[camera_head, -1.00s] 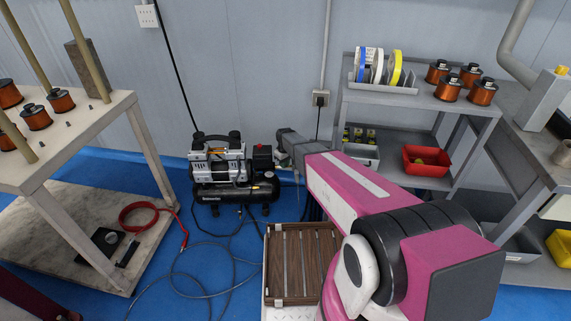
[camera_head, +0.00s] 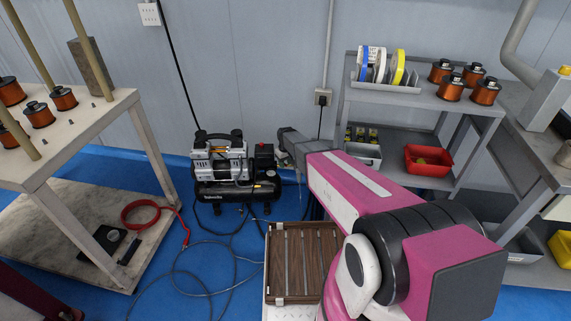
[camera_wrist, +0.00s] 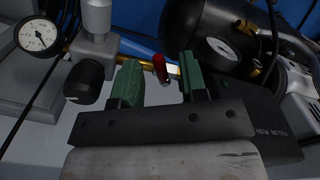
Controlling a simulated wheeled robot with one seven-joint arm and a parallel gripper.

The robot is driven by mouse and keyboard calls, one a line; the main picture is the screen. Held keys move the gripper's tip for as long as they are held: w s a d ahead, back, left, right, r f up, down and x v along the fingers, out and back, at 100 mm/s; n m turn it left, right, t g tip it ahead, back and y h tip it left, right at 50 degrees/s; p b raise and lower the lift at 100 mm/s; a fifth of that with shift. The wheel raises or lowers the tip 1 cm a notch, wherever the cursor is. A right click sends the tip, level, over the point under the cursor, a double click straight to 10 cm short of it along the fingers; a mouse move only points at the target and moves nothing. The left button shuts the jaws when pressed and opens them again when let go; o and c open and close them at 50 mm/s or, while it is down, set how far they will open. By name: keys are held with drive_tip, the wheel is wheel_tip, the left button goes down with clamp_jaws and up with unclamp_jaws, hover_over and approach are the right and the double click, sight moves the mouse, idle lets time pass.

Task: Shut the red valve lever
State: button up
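The red valve lever (camera_wrist: 160,68) shows in the wrist view in the gap between the two green fingers. It sits on a brass line (camera_wrist: 138,50), with a pale metal piece to its right. My gripper (camera_wrist: 158,64) is open, with one finger on each side of the lever and a visible gap to both. I cannot tell how deep the lever lies between them. In the head view, the black and silver air compressor (camera_head: 233,191) stands on the blue floor. The end of my arm reaches its right side; the fingers and lever cannot be made out there.
The wrist view shows a dial gauge (camera_wrist: 37,36) and black knob (camera_wrist: 86,81) at left, and another gauge (camera_wrist: 222,49) at right. A slatted wooden crate (camera_head: 273,290) stands in front of the compressor. Hoses cross the floor. A grey shelf (camera_head: 425,101) stands at right.

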wheel_tip(320, 180, up, 11)
idle(0.8)
drive_tip(key=shift+d+f, duration=0.1)
drive_tip(key=w+d+f+g+y, duration=0.1)
drive_tip(key=w+d+g+y, duration=0.1)
drive_tip(key=d+y, duration=0.2)
drive_tip(key=x, duration=1)
drive_tip(key=shift+f, duration=0.25)
drive_tip(key=shift+d, duration=0.15)
clamp_jaws()
